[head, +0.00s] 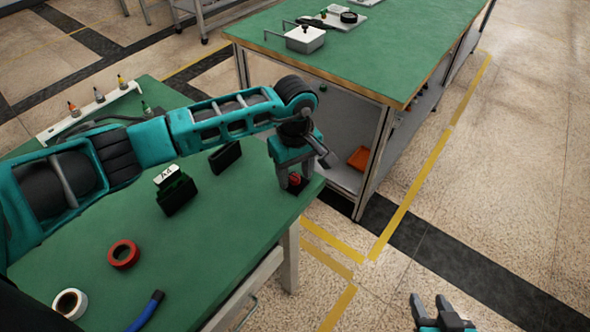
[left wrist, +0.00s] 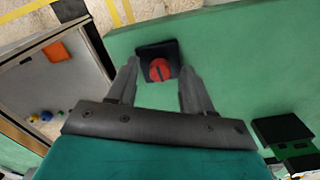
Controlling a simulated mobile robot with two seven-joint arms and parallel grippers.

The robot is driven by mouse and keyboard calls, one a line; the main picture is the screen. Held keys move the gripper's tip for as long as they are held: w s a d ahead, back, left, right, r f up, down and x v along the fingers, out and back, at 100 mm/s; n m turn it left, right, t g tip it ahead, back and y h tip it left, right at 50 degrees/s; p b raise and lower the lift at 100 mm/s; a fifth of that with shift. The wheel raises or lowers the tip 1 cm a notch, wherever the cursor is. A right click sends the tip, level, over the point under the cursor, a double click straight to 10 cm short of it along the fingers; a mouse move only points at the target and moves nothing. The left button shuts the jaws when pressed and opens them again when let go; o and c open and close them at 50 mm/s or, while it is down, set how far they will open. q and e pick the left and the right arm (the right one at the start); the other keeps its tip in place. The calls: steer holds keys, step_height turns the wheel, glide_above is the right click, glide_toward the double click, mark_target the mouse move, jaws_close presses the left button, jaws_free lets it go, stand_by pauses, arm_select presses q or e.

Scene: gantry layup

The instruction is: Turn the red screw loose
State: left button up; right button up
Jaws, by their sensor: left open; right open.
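The red screw (head: 295,179) sits on a small black base (head: 298,189) near the corner of the green table (head: 235,215). In the left wrist view the red screw (left wrist: 160,69) shows a dark slot across its round head, on its square black base (left wrist: 146,53). My left gripper (head: 294,181) points down over it. In the left wrist view its two fingers (left wrist: 157,85) are apart, one on each side of the screw, with gaps visible between. My right gripper (head: 431,307) is open and empty over the floor at the bottom of the head view.
On the green table stand a black holder marked A4 (head: 175,190), another black block (head: 225,157), a red tape roll (head: 123,254), a white roll (head: 69,303) and a rack of small bottles (head: 90,112). A second green-topped bench (head: 370,50) stands behind. Floor lies right.

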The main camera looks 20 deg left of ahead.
arm_select(q)
jaws_close()
stand_by(0.5)
